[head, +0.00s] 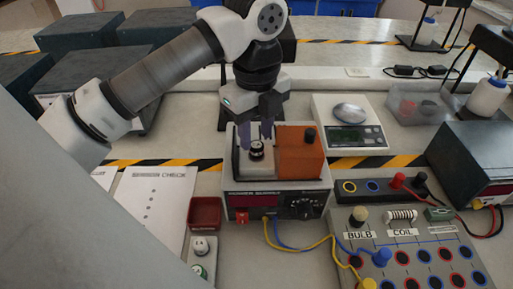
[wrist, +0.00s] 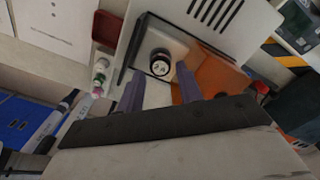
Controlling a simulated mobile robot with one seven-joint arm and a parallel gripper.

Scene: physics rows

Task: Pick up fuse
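A small round black piece with a white-marked top (head: 257,149), which looks like the fuse, stands upright in a pale square holder (head: 243,166) on top of the power supply (head: 255,200). My gripper (head: 256,137) is just above it, pointing down, with its two purple-grey fingers apart. In the wrist view, the fuse (wrist: 160,62) shows just beyond and between the open fingertips (wrist: 160,76). I see no clear contact. The lower part of the fuse is hidden in the holder.
An orange block (head: 300,152) with a black knob stands right beside the holder. A scale (head: 350,125) is behind right, and a circuit board with wires (head: 410,262) is front right. A red tray (head: 205,213) and a checklist sheet (head: 155,215) lie left.

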